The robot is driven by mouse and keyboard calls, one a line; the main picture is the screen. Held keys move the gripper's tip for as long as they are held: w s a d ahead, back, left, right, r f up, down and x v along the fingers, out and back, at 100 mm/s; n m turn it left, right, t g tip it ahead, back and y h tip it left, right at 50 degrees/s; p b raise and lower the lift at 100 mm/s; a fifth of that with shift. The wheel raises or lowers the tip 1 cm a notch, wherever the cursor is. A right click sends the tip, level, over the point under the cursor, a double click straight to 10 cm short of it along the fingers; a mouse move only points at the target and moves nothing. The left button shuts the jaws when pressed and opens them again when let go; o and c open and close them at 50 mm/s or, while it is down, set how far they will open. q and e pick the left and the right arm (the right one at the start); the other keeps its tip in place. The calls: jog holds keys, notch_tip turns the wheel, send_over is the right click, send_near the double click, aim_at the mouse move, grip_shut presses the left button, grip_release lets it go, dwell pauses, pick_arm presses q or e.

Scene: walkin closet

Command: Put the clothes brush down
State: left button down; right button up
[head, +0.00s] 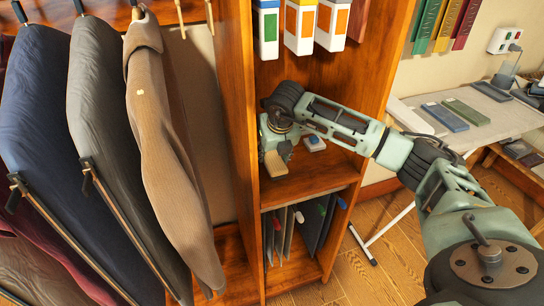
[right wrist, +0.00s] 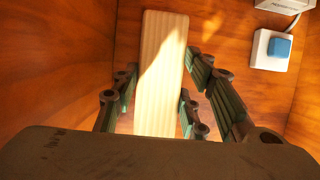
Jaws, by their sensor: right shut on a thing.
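The clothes brush (head: 277,161) is a pale wooden block, seen in the head view inside the middle compartment of the wooden shelf unit (head: 240,150). In the right wrist view the brush (right wrist: 163,60) is a long, light-grained bar running away from the camera. My right gripper (head: 272,146) reaches into the compartment from the right and is shut on the brush. In the right wrist view its fingers (right wrist: 163,85) stand on both sides of the bar. Whether the brush touches the shelf board is unclear. Any bristles are hidden. My left gripper is not in view.
A white box with a blue top (right wrist: 271,48) sits in the same compartment, right of the brush. Clothes (head: 165,130) hang at left. A desk (head: 480,110) stands at right.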

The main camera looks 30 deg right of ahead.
notch_tip(320, 180, down, 2)
jog(key=shift+f, duration=0.1)
jog(key=shift+f, duration=0.15)
jog(key=o, duration=1.2)
jog(key=shift+o, duration=0.2)
jog(key=shift+r, duration=0.3)
jog(key=b+v, duration=0.2)
jog(key=v, duration=0.9)
jog(key=shift+s+r, duration=0.2)
jog(key=shift+r, duration=0.15)
